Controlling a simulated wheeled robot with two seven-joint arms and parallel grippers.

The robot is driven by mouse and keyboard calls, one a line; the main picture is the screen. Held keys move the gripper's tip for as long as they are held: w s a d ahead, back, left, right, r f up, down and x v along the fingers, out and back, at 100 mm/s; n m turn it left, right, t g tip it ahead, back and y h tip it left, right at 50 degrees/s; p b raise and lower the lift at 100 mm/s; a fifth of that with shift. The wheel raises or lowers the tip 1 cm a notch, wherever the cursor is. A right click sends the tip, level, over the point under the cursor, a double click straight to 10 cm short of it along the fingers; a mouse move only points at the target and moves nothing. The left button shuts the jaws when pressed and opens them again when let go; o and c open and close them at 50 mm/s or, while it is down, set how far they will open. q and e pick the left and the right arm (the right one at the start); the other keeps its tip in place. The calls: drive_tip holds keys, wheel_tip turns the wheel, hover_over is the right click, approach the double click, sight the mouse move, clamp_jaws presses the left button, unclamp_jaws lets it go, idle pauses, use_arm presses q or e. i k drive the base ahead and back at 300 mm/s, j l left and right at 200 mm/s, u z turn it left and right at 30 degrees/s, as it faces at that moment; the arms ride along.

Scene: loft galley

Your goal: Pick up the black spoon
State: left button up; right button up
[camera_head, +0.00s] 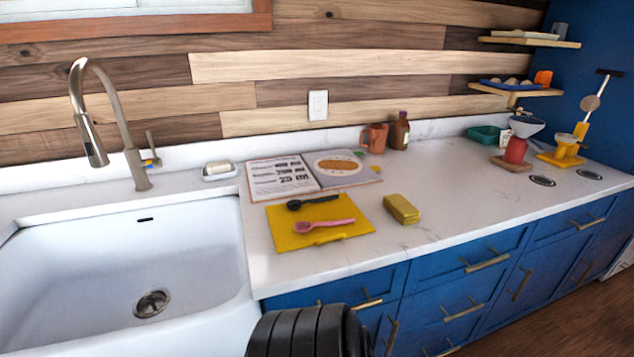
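The black spoon (312,201) lies on the far part of a yellow cutting board (342,234) on the white counter, with its bowl to the left and its handle to the right. A pink spoon (322,226) lies on the same board, just nearer than the black one. The two spoons are apart. A black ribbed part, which seems to belong to my arm, shows at the bottom edge in front of the counter. Neither gripper's fingers show.
An open book (283,178) lies just behind the board and a yellow block (401,209) sits to its right. The white sink (90,265) with a tall faucet (119,142) is at left. A mug (375,138) and brown bottle (399,132) stand by the wall.

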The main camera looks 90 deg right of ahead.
sight(295, 205)
drive_tip(key=z, duration=2.7)
drive_tip(key=k+l, duration=0.2)
drive_tip(key=l, duration=0.2)
